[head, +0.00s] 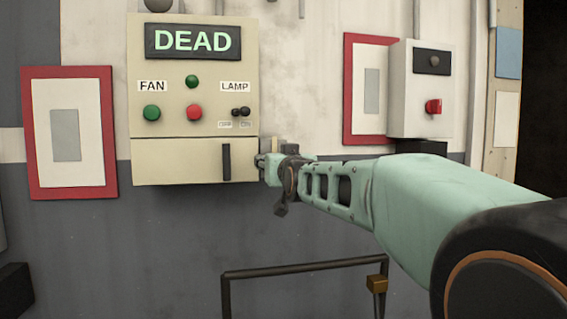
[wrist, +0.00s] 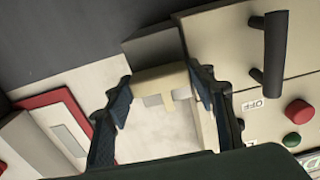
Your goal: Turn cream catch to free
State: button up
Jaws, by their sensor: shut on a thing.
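The cream catch (wrist: 160,76) is a small cream block at the side of the cream control box (head: 194,160), seen between my fingers in the wrist view. My gripper (head: 262,162) is at the box's lower right edge, and its fingers also show in the wrist view (wrist: 163,88). It is shut on the catch. In the head view the gripper hides the catch, so its turn is hard to read there. The box's lower door has a dark upright handle (head: 226,162), and the door lies flat against the box. The display (head: 193,41) reads DEAD.
A grey box with a red knob (head: 433,107) hangs to the right. A dark rail (head: 300,268) stands below. Red-framed panels (head: 112,135) flank the box.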

jog(key=o, duration=1.2)
jog(key=shift+c, duration=0.2)
notch_tip(320, 180, up, 10)
